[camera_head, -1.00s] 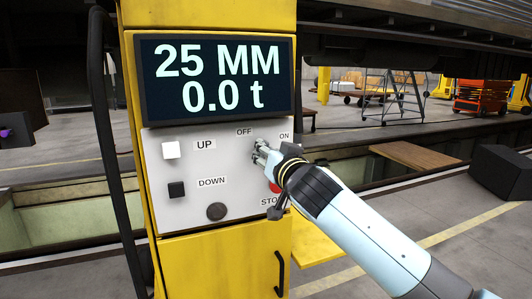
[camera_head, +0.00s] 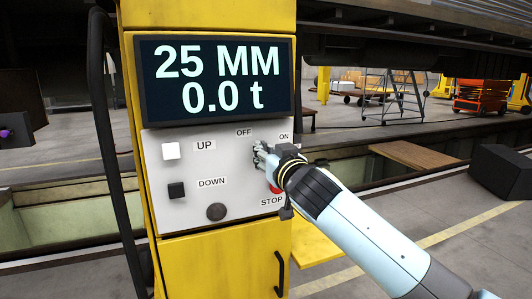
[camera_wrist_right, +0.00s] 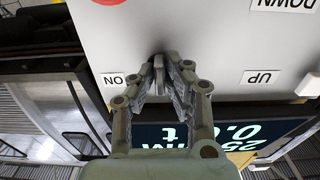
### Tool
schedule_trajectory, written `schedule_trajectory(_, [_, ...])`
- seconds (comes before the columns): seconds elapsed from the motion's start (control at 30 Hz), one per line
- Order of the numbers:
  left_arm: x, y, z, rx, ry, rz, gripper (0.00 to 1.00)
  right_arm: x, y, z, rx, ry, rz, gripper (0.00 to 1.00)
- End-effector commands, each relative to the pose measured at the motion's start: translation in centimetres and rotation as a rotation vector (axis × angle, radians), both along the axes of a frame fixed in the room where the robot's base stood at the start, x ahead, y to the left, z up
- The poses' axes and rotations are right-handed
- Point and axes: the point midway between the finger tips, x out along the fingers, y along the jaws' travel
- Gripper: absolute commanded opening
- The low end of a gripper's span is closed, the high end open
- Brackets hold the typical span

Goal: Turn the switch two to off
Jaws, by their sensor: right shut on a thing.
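The switch (camera_wrist_right: 159,75) is a grey knob on the white control panel (camera_head: 228,199), between the OFF and ON labels. My right gripper (camera_head: 262,153) is at the panel and covers most of the switch in the head view. In the right wrist view my right gripper (camera_wrist_right: 160,85) is shut on the switch, with a finger on either side of it. The ON label (camera_wrist_right: 112,79) shows beside the fingers there; the OFF label (camera_head: 244,132) shows above the gripper in the head view. Which way the switch points is hard to tell. My left gripper is not in view.
The panel also has a white UP button (camera_head: 171,151), a black DOWN button (camera_head: 176,190), a dark round knob (camera_head: 216,211) and a red STOP button (camera_head: 275,188) just below my gripper. The display (camera_head: 216,78) above reads 25 MM and 0.0 t.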

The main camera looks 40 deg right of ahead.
Motion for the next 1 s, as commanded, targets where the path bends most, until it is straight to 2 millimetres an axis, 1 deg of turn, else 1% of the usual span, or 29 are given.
schedule_trajectory(0.03, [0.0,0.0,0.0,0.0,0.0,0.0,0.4,0.0,0.0,-0.2,-0.001,0.004,-0.001,0.0])
schedule_trajectory(0.07, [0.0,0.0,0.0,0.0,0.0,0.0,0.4,0.0,0.0,-0.2,-0.001,0.004,-0.001,0.14])
schedule_trajectory(0.2, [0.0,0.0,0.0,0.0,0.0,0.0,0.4,0.0,0.0,-0.2,0.0,0.003,-0.001,0.32])
schedule_trajectory(0.23, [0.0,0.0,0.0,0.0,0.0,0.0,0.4,0.0,0.0,-0.1,0.0,0.003,-0.001,0.34])
schedule_trajectory(0.47, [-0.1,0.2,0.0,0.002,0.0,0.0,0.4,-0.1,0.0,-0.1,0.0,0.001,0.0,0.34])
schedule_trajectory(0.57, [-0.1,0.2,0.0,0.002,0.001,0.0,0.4,-0.6,0.1,-0.1,0.0,0.001,0.0,0.34])
schedule_trajectory(0.67, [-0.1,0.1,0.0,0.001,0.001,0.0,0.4,-2.0,0.5,-0.1,0.001,0.001,0.001,0.34])
schedule_trajectory(0.9, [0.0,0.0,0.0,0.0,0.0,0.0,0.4,-7.3,1.7,-0.2,0.0,0.003,0.001,0.34])
schedule_trajectory(1.0, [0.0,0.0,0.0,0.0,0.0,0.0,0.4,-9.2,2.2,-0.2,0.001,0.004,0.0,0.34])
